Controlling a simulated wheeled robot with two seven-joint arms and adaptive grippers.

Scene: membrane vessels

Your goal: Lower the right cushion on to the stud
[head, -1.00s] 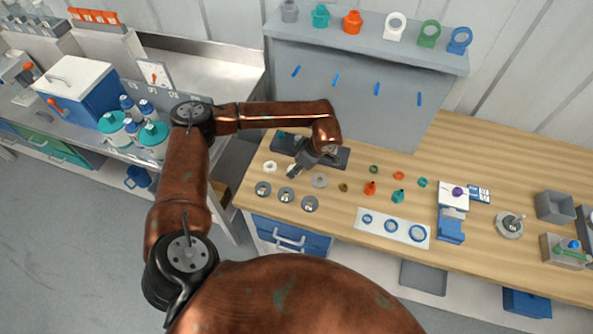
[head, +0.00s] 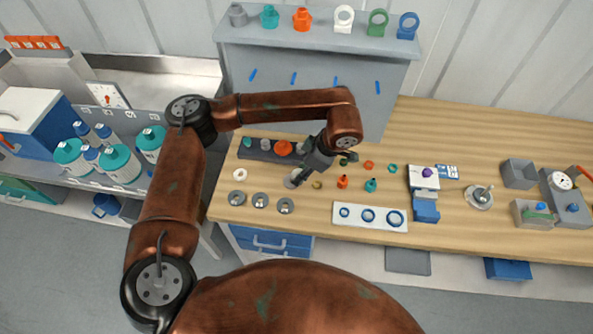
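Three grey discs with pale raised centres, probably the studs, stand in a row at the front left of the bench: left (head: 237,198), middle (head: 260,201), right (head: 285,206). A white ring (head: 240,175), perhaps a cushion, lies behind the left disc. My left gripper (head: 297,180) points down behind and slightly right of the right disc. A pale grey round piece (head: 291,181) is at its fingertips. I cannot tell whether the fingers grip this piece or are only beside it. My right gripper is not in view.
A dark rack (head: 252,151) with orange and teal parts stands behind the gripper. Small orange (head: 342,182) and teal (head: 370,185) fittings stand to its right. A white plate with blue rings (head: 369,217) lies at the front. A grey panel with a shelf (head: 315,70) rises behind.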

